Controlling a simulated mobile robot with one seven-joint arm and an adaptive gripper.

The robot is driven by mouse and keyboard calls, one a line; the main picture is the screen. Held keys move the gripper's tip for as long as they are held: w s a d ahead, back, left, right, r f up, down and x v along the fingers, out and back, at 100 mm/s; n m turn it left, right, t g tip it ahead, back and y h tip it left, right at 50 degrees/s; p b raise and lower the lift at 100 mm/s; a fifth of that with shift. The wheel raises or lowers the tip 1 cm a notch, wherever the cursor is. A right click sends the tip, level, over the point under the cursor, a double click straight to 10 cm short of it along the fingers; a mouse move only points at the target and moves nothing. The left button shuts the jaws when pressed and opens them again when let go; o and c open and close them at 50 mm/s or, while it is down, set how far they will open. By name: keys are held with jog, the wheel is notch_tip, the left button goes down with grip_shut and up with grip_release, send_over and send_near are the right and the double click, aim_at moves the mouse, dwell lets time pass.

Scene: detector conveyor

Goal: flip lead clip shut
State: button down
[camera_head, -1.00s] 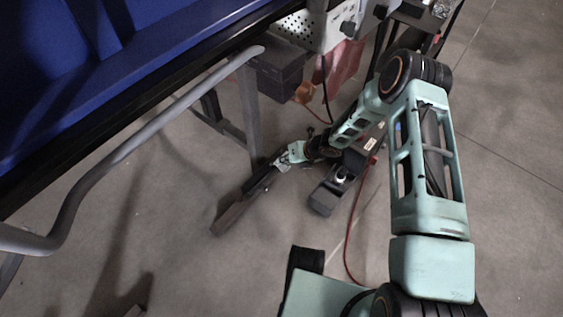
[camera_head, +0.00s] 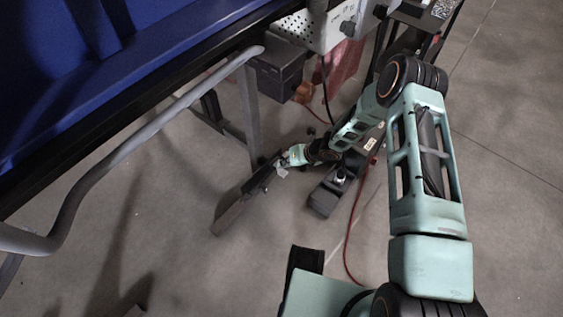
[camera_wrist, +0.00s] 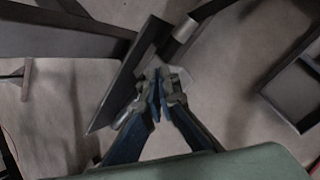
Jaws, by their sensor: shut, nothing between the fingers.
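A long dark flat piece (camera_head: 236,208), perhaps the lead clip, hangs below the blue conveyor, just left of my gripper (camera_head: 288,157). In the wrist view the dark flat piece (camera_wrist: 127,77) runs slantwise at the left of my gripper (camera_wrist: 160,86), by the fingertips. My gripper is shut with nothing between its fingers. I cannot tell whether it touches the piece. A small pale tag-like patch (camera_wrist: 178,78) lies behind the fingertips. The hinge or latch of the piece is too small to make out.
A grey bent rail (camera_head: 150,130) runs along the blue conveyor (camera_head: 90,70). A grey leg (camera_head: 249,115) stands close to my gripper. A dark box (camera_head: 277,75) and a perforated pale box (camera_head: 305,30) are above. A red cable (camera_head: 352,225) lies on the floor.

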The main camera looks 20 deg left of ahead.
jog(key=shift+w+a+r, duration=0.1)
jog(key=shift+a+r, duration=0.05)
jog(key=shift+r, duration=0.15)
jog(key=shift+a+r+p, duration=0.2)
jog(key=shift+r+p, duration=0.8)
jog(key=shift+r, duration=0.9)
notch_tip(320, 180, up, 5)
jog(key=p, duration=0.3)
send_over(282, 171)
jog(key=shift+w+a, duration=0.1)
jog(key=shift+a, duration=0.25)
